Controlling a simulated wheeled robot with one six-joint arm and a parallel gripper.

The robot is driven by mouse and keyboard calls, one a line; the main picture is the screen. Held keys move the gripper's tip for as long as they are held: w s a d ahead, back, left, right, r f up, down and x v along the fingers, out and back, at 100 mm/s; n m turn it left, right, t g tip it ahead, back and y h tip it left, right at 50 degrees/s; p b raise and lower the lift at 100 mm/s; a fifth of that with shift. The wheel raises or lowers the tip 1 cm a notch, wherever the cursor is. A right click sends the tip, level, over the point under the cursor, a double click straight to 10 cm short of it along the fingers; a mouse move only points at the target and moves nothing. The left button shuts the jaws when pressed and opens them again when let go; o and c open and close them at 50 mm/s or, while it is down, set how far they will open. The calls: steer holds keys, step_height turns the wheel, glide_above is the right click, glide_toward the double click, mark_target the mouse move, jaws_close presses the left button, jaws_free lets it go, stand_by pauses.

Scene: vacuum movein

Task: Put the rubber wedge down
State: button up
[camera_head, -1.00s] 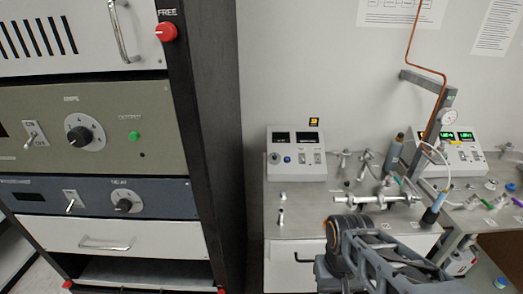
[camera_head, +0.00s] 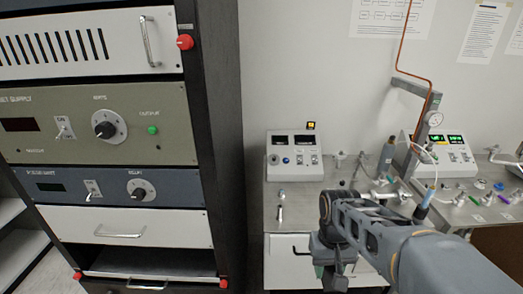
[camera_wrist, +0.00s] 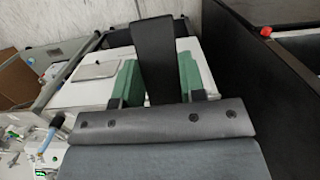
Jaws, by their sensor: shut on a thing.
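My gripper shows in the wrist view (camera_wrist: 158,75) with its two green finger pads closed on a long black piece, the rubber wedge (camera_wrist: 153,35). The wedge stands out past the fingertips. In the head view my gripper (camera_head: 332,275) hangs in front of the workbench's white drawer front, low in the picture.
The workbench (camera_head: 300,222) carries a control box (camera_head: 294,155), metal fittings and a gauge (camera_head: 434,119). A tall black-framed instrument rack (camera_head: 222,150) stands at left, with an open shelf (camera_head: 150,263) low down. Floor shows between rack and bench.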

steer(key=w+f, duration=0.5)
steer(key=w, duration=0.3)
steer(key=w+f, duration=0.5)
steer(key=w, duration=0.4)
steer(key=s+f, duration=0.2)
steer(key=f, duration=0.5)
steer(key=s+f, duration=0.2)
steer(key=f, duration=0.4)
steer(key=shift+s+d+f, duration=0.3)
steer(key=shift+d+f, duration=0.05)
steer(key=shift+d, duration=0.1)
steer(key=shift+a, duration=0.15)
